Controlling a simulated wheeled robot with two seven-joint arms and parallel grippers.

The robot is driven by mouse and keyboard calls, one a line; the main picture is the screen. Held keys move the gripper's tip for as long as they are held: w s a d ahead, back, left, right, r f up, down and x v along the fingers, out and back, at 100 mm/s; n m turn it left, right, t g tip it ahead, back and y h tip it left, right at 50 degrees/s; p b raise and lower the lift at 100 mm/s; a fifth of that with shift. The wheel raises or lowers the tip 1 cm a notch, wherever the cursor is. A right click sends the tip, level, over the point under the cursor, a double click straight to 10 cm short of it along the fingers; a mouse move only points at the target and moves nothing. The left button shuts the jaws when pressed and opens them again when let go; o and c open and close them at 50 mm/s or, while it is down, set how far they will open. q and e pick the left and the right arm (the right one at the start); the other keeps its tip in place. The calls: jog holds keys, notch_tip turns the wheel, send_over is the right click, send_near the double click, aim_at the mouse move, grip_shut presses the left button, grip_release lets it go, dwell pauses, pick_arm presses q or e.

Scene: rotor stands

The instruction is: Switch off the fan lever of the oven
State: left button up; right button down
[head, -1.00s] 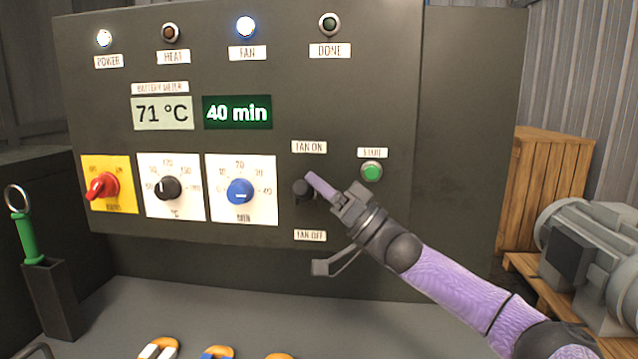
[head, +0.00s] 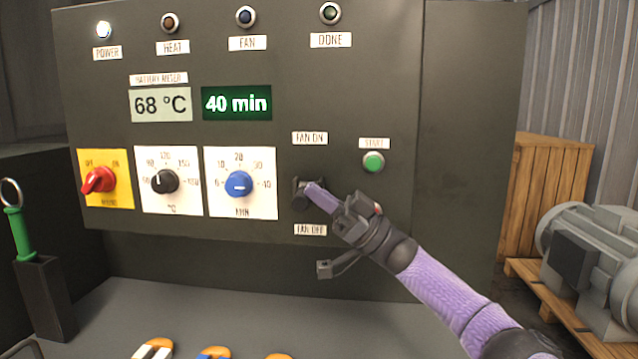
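The fan lever (head: 300,194) is a small dark knob on the oven's front panel (head: 345,110), between the FAN ON label (head: 310,138) and the FAN OFF label (head: 310,230). The FAN lamp (head: 244,16) is dark. My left gripper is not in view.
The green START button (head: 373,162) sits just above my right wrist. A blue minutes dial (head: 239,184), a black temperature dial (head: 165,181) and a red power switch (head: 98,180) are to the left. A wooden crate (head: 545,190) and grey motor (head: 595,255) stand at the right.

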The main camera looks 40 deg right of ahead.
jog(key=n+g, duration=0.1)
jog(key=f+n+g+y, duration=0.1)
jog(key=n+y, duration=0.1)
jog(key=n, duration=0.1)
jog(key=shift+f+g+b, duration=0.3)
jog(key=shift+g+b, duration=0.1)
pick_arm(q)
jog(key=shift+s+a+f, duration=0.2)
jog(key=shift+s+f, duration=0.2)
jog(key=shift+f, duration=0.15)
pick_arm(e)
jog(key=shift+w+f, duration=0.1)
jog(key=shift+f, duration=0.35)
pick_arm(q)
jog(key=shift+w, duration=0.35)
pick_arm(e)
jog(key=shift+d+f, duration=0.1)
jog(key=shift+f, duration=0.05)
